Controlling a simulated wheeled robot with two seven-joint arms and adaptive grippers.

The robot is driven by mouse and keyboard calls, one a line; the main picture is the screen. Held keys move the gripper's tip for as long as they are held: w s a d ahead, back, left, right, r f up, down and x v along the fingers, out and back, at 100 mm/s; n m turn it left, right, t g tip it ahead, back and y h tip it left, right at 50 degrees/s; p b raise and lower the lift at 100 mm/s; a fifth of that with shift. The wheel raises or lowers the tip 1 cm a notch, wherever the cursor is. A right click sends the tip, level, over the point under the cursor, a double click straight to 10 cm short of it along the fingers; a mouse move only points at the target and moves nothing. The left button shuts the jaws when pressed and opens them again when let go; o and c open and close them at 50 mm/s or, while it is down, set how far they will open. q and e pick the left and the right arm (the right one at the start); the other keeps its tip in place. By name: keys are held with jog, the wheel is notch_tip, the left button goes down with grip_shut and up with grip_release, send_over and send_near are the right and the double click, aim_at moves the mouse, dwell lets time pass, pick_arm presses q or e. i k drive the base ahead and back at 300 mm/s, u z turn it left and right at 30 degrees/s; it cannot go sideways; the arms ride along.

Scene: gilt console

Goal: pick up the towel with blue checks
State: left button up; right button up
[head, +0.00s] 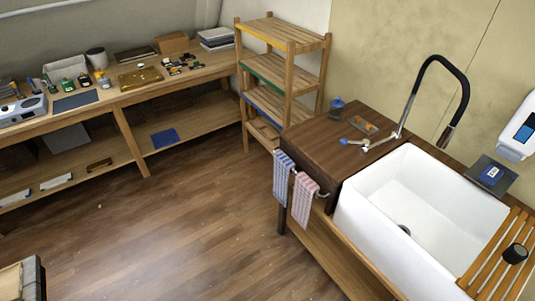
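The towel with blue checks (284,178) hangs on a rail at the left side of the dark wooden sink counter (325,143), in the middle of the head view. A towel with red or pink checks (304,200) hangs beside it, to the right and nearer to me. Both towels hang down freely below the counter top. Neither of my grippers shows in the head view, so their state and distance from the towel are hidden.
A white sink (425,215) with a black-hosed tap (443,62) stands right of the towels. A wooden shelf rack (287,70) stands behind the counter. A workbench (120,95) with several items lines the left wall.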

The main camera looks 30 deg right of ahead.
aim_at(283, 163)
jog(key=i, duration=2.5)
jog(key=z, duration=3.25)
